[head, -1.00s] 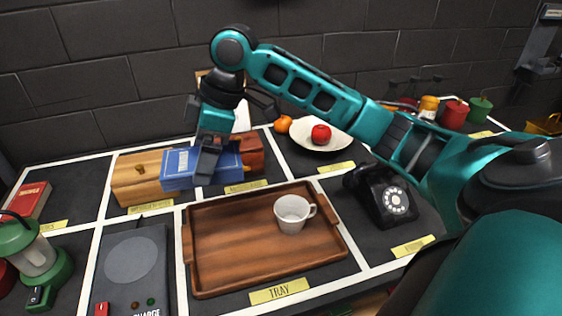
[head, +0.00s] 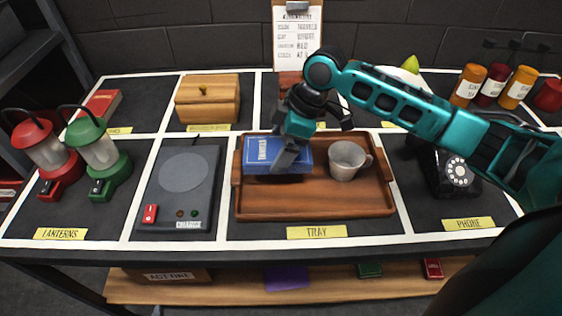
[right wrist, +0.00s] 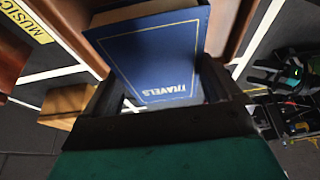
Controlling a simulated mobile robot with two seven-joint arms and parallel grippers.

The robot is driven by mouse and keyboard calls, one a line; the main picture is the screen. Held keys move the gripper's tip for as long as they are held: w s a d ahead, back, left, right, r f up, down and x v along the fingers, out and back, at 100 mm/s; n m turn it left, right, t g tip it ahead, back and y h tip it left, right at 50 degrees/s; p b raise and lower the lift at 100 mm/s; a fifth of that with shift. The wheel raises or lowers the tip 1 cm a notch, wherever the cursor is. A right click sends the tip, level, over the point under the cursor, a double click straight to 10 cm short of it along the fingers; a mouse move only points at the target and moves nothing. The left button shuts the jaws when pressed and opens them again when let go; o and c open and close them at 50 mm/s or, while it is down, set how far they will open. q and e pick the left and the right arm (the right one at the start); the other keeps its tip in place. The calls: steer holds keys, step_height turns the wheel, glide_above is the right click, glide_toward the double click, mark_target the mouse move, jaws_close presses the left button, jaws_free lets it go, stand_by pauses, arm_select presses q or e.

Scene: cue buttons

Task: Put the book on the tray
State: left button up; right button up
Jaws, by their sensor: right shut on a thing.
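The blue book (head: 260,153) is at the left rear part of the wooden tray (head: 320,205), beside a white mug (head: 345,162). My right gripper (head: 287,158) is shut on the book from above. I cannot tell whether the book touches the tray floor or is just above it. In the right wrist view the book (right wrist: 155,55), with the word "TRAVELS" on its cover, sits between the fingers. Part of the book is hidden behind the fingers in the head view.
A charger pad (head: 180,180) lies left of the tray, with red and green lanterns (head: 100,155) beyond it. A black phone (head: 450,170) stands to the right. A wooden box (head: 208,100) is behind. The front part of the tray is clear.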

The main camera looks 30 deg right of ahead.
steer(key=shift+f+b, duration=0.3)
steer(key=shift+f, duration=2.2)
steer(key=shift+f, duration=0.15)
steer(key=o, duration=0.9)
steer(key=p+v, duration=0.1)
steer(key=v, duration=1.1)
